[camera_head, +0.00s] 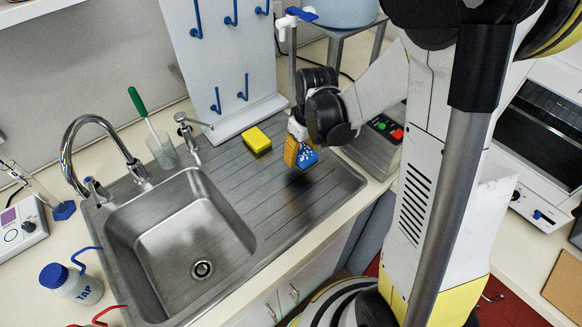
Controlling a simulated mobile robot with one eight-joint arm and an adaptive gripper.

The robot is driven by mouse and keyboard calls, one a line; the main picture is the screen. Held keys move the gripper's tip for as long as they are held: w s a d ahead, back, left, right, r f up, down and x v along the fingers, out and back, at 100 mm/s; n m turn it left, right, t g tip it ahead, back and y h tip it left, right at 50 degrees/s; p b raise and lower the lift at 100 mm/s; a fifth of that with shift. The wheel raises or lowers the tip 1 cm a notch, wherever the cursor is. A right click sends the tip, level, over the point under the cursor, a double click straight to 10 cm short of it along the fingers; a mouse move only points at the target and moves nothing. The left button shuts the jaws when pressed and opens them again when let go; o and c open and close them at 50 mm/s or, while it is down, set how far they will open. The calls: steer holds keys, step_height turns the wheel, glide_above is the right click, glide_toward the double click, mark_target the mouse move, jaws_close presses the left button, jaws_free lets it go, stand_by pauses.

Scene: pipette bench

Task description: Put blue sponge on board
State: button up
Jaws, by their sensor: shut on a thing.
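My gripper (298,133) is shut on the blue sponge (307,158), which also has an orange-yellow layer on its left side. It holds the sponge above the ribbed steel drainboard (265,205), right of the sink basin. A dark shadow lies on the drainboard below the sponge, and the two look apart. A yellow sponge (257,140) lies at the back of the drainboard, left of my gripper. The fingertips are partly hidden by the gripper's dark body.
The sink (180,240) with its tall tap (95,122) is on the left. A white peg panel (225,60) stands behind the drainboard. A grey device with coloured buttons (378,140) is close on the right. A flat tan board (565,285) lies on the far-right counter. The drainboard's front is clear.

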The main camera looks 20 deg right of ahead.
mark_target(292, 169)
steer(key=shift+w+a+f, duration=0.2)
steer(key=shift+a+f, duration=0.1)
steer(key=shift+a, duration=0.15)
steer(key=shift+w+a+f, duration=0.2)
steer(key=shift+a+f, duration=0.1)
steer(key=shift+a, duration=0.15)
steer(key=shift+a+f, duration=0.1)
steer(key=shift+f, duration=0.1)
step_height(292, 169, down, 4)
steer(key=shift+w+r+b, duration=0.1)
steer(key=shift+b, duration=0.85)
steer(key=shift+r, duration=0.1)
steer(key=o, duration=0.5)
steer(key=shift+f, duration=0.2)
steer(key=o, duration=0.4)
